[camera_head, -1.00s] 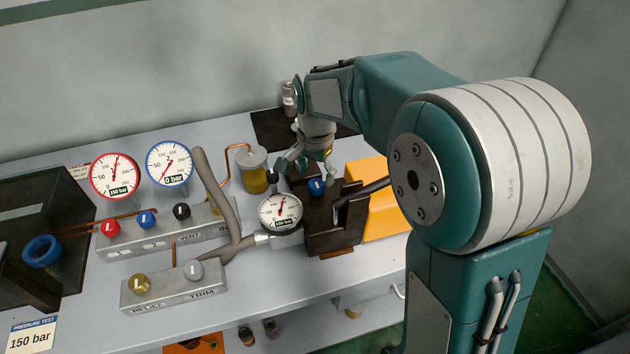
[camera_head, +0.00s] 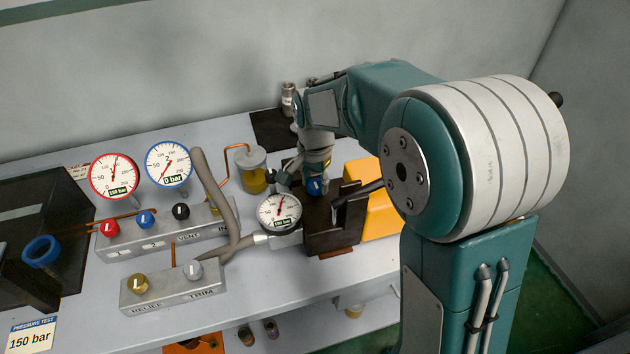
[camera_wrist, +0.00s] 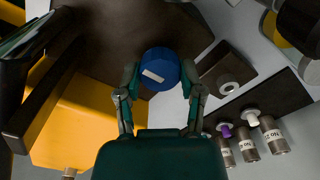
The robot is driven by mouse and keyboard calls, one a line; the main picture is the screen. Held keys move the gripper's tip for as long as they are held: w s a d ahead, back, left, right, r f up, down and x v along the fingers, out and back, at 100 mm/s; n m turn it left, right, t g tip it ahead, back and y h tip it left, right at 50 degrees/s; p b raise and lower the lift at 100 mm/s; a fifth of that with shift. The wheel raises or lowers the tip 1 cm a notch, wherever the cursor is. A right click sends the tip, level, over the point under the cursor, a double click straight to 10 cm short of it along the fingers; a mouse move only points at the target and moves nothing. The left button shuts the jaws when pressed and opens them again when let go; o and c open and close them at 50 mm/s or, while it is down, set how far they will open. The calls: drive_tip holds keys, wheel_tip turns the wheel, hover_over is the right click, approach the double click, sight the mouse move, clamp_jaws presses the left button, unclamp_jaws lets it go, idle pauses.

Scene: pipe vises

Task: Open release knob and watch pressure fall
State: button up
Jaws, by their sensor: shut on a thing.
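The blue release knob (camera_wrist: 161,69) with a white mark sits between my fingertips in the wrist view; it also shows in the head view (camera_head: 315,187) on top of the dark pump block (camera_head: 318,233). My gripper (camera_wrist: 160,84) points down and is shut on this knob, one finger on each side. The pump's round gauge (camera_head: 279,212) stands beside the block, its needle near upright and its display apparently reading 150 bar. The red-rimmed gauge (camera_head: 114,176) reads 150 bar, and the blue-rimmed gauge (camera_head: 168,164) reads 0 bar.
A black pump lever (camera_head: 358,191) sticks out toward my arm, beside a yellow tank (camera_head: 372,205). Left are a valve block (camera_head: 160,238) with red, blue and black knobs and a relief and trim block (camera_head: 175,290). A grey hose (camera_head: 212,190) runs between. A glass jar (camera_head: 252,172) stands behind.

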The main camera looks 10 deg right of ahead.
drive_tip(key=n, duration=0.8)
drive_tip(key=shift+n, duration=0.3)
drive_tip(key=n, duration=0.4)
drive_tip(key=shift+n, duration=1.8)
drive_tip(key=shift+w, duration=0.1)
drive_tip(key=o, duration=1.2)
drive_tip(key=shift+c, duration=0.2)
